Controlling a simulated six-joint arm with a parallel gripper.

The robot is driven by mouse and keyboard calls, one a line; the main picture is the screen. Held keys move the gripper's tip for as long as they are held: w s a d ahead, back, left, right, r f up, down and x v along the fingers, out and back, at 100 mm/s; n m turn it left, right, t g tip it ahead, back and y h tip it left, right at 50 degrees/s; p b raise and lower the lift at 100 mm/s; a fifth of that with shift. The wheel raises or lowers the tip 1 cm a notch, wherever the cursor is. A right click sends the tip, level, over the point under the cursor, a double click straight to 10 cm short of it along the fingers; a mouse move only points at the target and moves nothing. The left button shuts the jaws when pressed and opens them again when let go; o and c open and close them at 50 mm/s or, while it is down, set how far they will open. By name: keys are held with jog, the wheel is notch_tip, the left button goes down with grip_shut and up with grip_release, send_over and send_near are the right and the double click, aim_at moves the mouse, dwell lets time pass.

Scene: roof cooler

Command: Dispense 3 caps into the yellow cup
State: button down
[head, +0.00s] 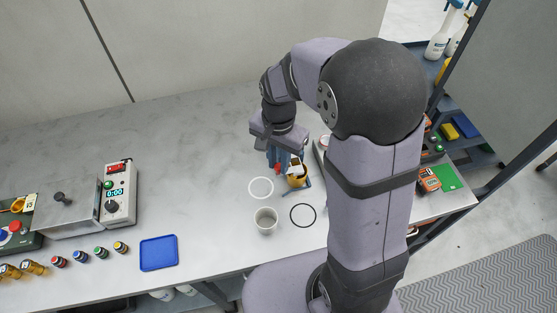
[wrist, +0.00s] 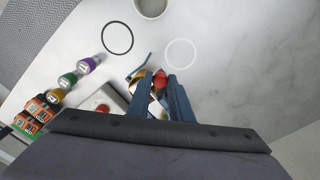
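My gripper (wrist: 160,95) points down at the table near its far middle, and its two blue fingers stand apart. A red rounded thing (wrist: 159,80) shows between or just beyond the fingers; whether they touch it is unclear. A yellow round thing (head: 297,181), possibly the yellow cup, is beside the fingers with a white part above it. It is partly hidden by a finger in the wrist view (wrist: 138,76). A grey cup (head: 265,220) stands upright and apart, nearer the front edge. No loose caps can be made out.
A white ring (head: 261,188) and a black ring (head: 303,215) mark the table near the grey cup. A blue tray (head: 159,253), small bottles (head: 80,256) and a timer box (head: 119,194) are on the left. In the wrist view, a box with a red button (wrist: 102,107) is close by.

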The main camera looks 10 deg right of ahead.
jog(key=w+p, duration=0.1)
jog(key=w, duration=0.5)
jog(key=shift+w+r+p, duration=0.15)
jog(key=shift+w+p, duration=0.15)
jog(key=c, duration=1.6)
grip_release()
jog(key=shift+w, duration=0.1)
jog(key=shift+r+b, duration=1)
jog(key=shift+r, duration=2.6)
